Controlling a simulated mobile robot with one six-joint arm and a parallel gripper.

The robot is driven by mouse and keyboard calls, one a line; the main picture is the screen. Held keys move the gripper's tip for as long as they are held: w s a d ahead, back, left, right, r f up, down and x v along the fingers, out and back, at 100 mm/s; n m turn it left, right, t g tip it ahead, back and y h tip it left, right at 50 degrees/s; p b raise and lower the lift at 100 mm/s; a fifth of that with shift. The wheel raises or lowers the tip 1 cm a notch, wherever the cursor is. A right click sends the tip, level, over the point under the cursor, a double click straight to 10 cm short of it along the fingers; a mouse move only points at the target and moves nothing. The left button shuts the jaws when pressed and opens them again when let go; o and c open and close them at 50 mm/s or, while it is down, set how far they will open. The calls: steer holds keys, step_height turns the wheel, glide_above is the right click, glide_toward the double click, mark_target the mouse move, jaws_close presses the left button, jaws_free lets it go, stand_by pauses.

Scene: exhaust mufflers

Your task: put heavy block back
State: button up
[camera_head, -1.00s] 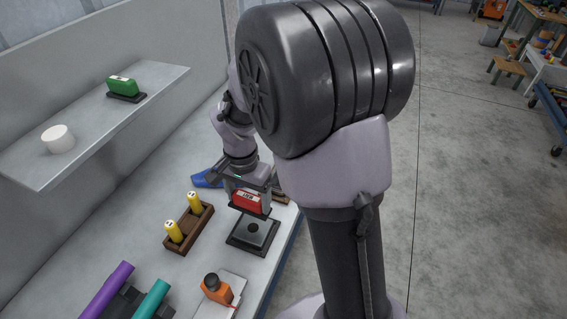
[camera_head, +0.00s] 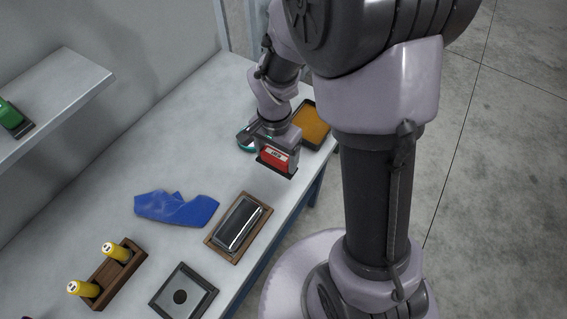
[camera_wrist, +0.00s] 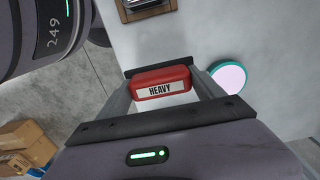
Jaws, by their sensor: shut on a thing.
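The heavy block is red with a white label reading HEAVY (camera_wrist: 160,90) in the wrist view. In the head view the red block (camera_head: 273,158) hangs under my gripper (camera_head: 279,150), above the bench's far right part. My gripper is shut on it, and the fingers (camera_wrist: 162,92) flank it in the wrist view. A dark base strip shows along the block's edge.
A wooden tray (camera_head: 217,241) with a dark metal case, a blue cloth (camera_head: 176,208) and a wooden rack (camera_head: 103,285) with yellow cylinders lie on the bench. A dark tray with orange contents (camera_head: 312,122) and a teal-rimmed round thing (camera_wrist: 229,77) are near my gripper. A shelf (camera_head: 62,85) holds a green block (camera_head: 10,116).

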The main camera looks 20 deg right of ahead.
step_height(320, 180, down, 6)
steer(key=shift+a+f+b, duration=0.1)
steer(key=shift+b, duration=0.85)
steer(key=shift+f, duration=0.15)
steer(key=o, duration=1.5)
steer(key=shift+c, duration=0.2)
